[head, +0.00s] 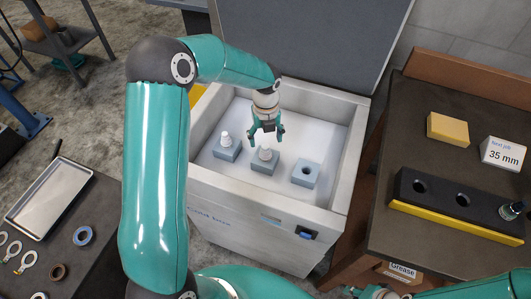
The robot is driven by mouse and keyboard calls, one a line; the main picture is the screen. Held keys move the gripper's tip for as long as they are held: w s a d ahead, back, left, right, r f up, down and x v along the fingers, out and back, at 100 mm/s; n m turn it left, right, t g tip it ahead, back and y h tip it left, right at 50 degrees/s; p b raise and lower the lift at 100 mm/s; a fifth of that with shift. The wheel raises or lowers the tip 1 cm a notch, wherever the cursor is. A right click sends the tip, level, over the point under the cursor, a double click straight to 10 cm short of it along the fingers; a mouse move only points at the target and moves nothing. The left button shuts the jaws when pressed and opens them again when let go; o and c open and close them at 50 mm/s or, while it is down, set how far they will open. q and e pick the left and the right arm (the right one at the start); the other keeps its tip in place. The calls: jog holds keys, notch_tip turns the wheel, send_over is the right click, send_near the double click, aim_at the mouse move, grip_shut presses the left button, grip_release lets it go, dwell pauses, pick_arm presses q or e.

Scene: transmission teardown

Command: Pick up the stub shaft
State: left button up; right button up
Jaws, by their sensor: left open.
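An open cold box (248,211) holds several grey-blue blocks on its pale floor. A whitish stepped shaft (226,140) stands upright in the left block (226,154). A similar shaft (265,153) stands in the middle block (263,167). I cannot tell which one is the stub shaft. The right block (305,175) has an empty dark hole. My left gripper (267,137) points down over the middle shaft, fingers apart, holding nothing. I cannot tell whether the fingertips are level with its top. My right gripper (373,292) shows only partly at the bottom edge.
The box's raised lid (310,40) stands behind it. A metal tray (50,197) and rings lie at left.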

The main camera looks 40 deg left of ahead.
aim_at(265, 146)
pick_arm(q)
jog(key=shift+f+p, duration=0.45)
jog(key=shift+f, duration=3.15)
jog(key=shift+r, duration=0.1)
grip_shut()
